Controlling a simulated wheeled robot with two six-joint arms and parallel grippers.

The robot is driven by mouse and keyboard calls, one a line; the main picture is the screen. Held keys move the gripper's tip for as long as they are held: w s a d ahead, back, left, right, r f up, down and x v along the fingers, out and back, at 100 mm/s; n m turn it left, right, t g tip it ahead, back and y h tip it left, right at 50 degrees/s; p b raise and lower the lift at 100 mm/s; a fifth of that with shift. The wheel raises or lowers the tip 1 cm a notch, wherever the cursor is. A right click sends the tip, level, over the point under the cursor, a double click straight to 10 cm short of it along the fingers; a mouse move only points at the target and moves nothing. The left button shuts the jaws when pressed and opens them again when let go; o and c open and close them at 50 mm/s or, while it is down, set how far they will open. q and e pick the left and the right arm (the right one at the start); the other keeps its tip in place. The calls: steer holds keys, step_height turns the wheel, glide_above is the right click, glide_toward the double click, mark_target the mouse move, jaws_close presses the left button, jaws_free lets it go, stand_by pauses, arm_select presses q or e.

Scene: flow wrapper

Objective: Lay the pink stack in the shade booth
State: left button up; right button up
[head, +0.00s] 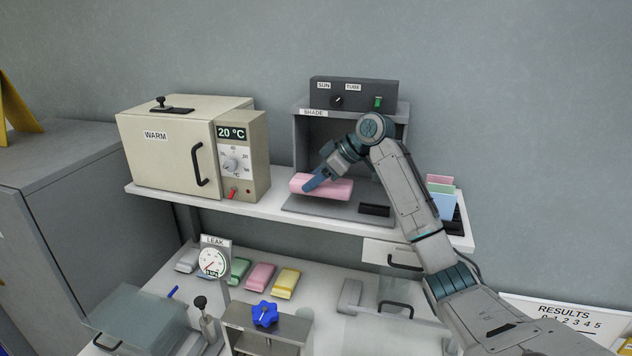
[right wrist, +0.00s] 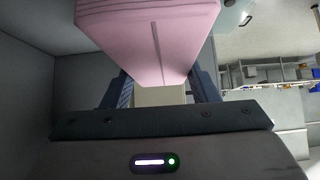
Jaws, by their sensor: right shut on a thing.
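The pink stack (head: 334,190) is a long pink pack at the mouth of the grey shade booth (head: 301,155), which is marked SHADE and stands on the white shelf. My right gripper (head: 313,184) is shut on the pink stack, above the booth's grey floor plate. The pink stack (right wrist: 150,35) fills the top of the right wrist view, between the fingers (right wrist: 160,90). Whether its underside touches the plate cannot be told. My arm hides part of the booth's right side. My left gripper is not in view.
A cream WARM oven (head: 165,155) stands left of the booth. Coloured cards (head: 441,185) stand to the right. Below are a LEAK gauge (head: 212,262), a green pack (head: 240,270), another pink pack (head: 260,276), a yellow pack (head: 286,283) and a blue-knobbed clamp (head: 265,314).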

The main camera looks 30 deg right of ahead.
mark_target(328, 181)
step_height(328, 181, down, 2)
steer(key=shift+s+f+p, duration=0.1)
steer(key=shift+f+p, duration=0.1)
steer(key=shift+p, duration=0.95)
steer(key=shift+f, duration=0.55)
steer(key=shift+f, duration=0.1)
steer(key=o, duration=0.9)
steer(key=shift+o, duration=0.2)
steer(key=b+v, duration=0.3)
steer(key=v, duration=0.3)
steer(key=shift+s+d+r+b, duration=0.2)
steer(key=shift+r+b, duration=0.05)
steer(key=shift+b, duration=0.15)
steer(key=shift+s+d+r, duration=0.1)
steer(key=shift+s+r, duration=0.05)
steer(key=shift+r, duration=0.3)
